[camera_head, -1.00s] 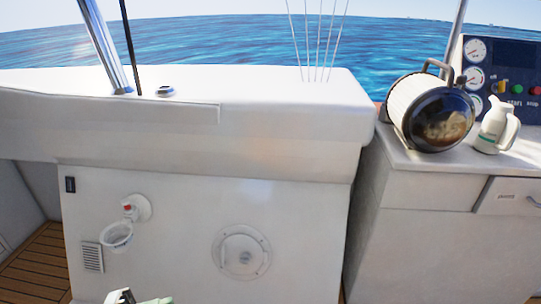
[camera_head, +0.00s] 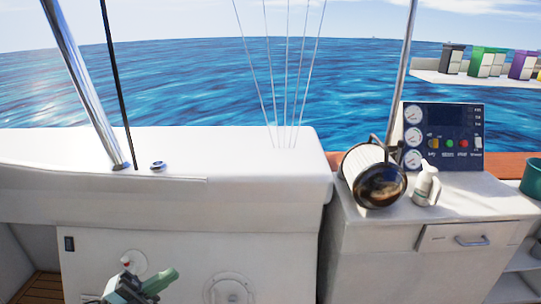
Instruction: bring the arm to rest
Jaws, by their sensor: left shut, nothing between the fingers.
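My left gripper (camera_head: 145,285) shows at the bottom left, a grey and green shape in front of the white hatch wall. It is shut and empty. It covers part of the white round fitting (camera_head: 134,261) on that wall; whether it touches the wall I cannot tell. The rest of my left arm is cut off by the lower edge. My right gripper is not in view.
A round white hatch cover (camera_head: 228,289) sits to the right of the gripper. A counter (camera_head: 445,215) at the right bears a black-and-white cylinder (camera_head: 380,184), a white jug (camera_head: 426,186) and a gauge panel (camera_head: 455,130). Metal poles (camera_head: 85,85) rise at the left.

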